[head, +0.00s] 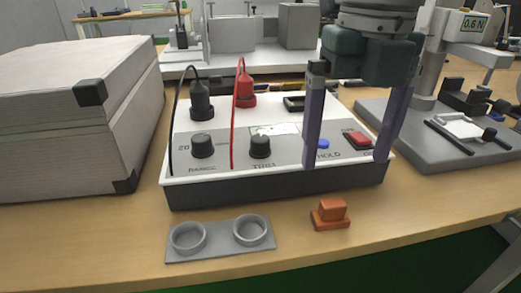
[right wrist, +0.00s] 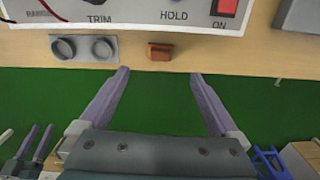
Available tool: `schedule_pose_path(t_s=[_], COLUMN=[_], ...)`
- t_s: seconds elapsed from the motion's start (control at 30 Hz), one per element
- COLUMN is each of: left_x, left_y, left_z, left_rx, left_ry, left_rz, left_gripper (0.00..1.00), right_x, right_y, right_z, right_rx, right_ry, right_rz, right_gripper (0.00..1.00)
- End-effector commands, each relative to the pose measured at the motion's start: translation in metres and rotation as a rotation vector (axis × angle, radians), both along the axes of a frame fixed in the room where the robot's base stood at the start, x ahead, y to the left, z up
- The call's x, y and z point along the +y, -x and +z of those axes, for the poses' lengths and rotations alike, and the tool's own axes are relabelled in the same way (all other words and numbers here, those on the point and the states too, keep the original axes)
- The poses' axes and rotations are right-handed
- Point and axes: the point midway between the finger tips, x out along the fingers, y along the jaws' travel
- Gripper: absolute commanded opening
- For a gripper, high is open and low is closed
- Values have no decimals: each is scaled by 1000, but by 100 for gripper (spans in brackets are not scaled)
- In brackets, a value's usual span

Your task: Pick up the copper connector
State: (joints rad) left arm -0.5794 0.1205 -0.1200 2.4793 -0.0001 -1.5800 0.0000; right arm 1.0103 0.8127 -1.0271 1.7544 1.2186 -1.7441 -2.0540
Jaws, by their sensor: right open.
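The copper connector (head: 331,214), a small orange-brown block with a wider base, sits upright on the wooden table in front of the test box. It also shows in the right wrist view (right wrist: 160,52), ahead of the fingertips and roughly centred between them. My right gripper (head: 345,162) is open and empty, with its two purple fingers spread. In the head view its fingers hang in front of the box's panel, above and behind the connector in the picture; nothing touches the connector. My left gripper (right wrist: 36,142) shows at the lower left of the right wrist view, its fingers apart and empty.
The white test box (head: 280,188) with knobs, plugs and a red switch stands behind the connector. A grey two-cup holder (head: 219,240) lies left of it. A large pale case (head: 60,120) stands at left, a force-gauge stand (head: 440,150) at right. The table around the connector is clear.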

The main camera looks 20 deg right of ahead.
Motion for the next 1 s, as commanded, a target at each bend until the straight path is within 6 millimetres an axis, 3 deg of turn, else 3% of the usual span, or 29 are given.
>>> schedule_pose_path(t_s=[0.7, 0.97, 1.0], left_x=[-1, -1, -1], left_y=[0, 0, 0], left_z=[-35, -34, -34], left_rx=[-2, -1, -1], left_ry=[3, 3, 3], left_rz=[2, 2, 2], left_gripper=[50, 50, 50], right_x=[1, 1, 1], right_y=[6, 5, 5], right_z=[-95, -97, -97], right_rx=[2, 0, 0], right_ry=[1, 1, 1], right_rz=[3, 4, 4], right_gripper=[98, 98, 93])
